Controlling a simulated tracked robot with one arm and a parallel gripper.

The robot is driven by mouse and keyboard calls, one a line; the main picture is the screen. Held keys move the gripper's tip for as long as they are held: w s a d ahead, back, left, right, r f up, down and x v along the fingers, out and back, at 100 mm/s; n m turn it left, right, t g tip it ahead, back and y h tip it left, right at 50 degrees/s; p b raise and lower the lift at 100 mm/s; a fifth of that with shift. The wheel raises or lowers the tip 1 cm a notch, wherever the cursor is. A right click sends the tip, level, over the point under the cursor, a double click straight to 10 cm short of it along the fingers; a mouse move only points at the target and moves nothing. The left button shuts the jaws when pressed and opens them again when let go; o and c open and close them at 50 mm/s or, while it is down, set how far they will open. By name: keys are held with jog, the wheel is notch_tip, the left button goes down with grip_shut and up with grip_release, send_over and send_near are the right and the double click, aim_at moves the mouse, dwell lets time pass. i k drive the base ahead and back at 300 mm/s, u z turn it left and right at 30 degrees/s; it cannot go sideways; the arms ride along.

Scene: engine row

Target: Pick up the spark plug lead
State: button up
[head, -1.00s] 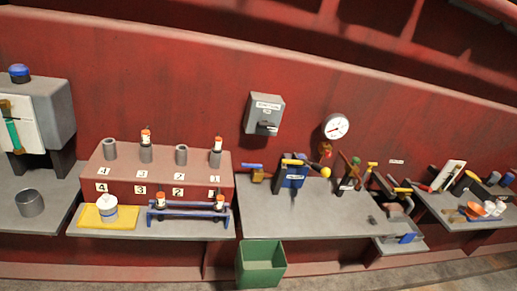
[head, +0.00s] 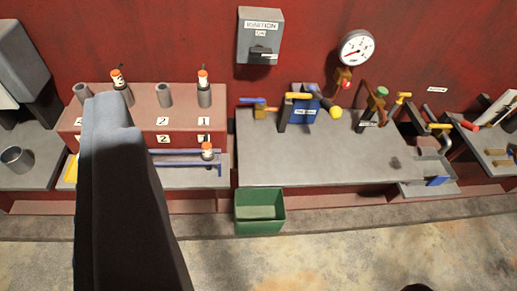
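I cannot tell for sure which thing is the spark plug lead. Small white pieces with orange tops are the likeliest. One (head: 203,77) stands in the grey socket above label 1 on the red block. Another (head: 118,78) stands in a socket further left. A third (head: 207,151) sits on the blue rack (head: 190,163) in front of the block. A large dark grey part of my own arm covers the left of the rack and block. No gripper fingertips can be made out, and nothing held is visible.
The red block (head: 150,122) has several grey sockets. A green bin (head: 259,212) stands below the middle bench (head: 300,165), which holds tools at its back. An ignition box (head: 259,38) and a gauge (head: 357,48) are above. The floor in front is clear.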

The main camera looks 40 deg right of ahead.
aim_at(208, 154)
jog(key=z, duration=0.7)
jog(key=i, duration=1)
jog(key=u, duration=0.05)
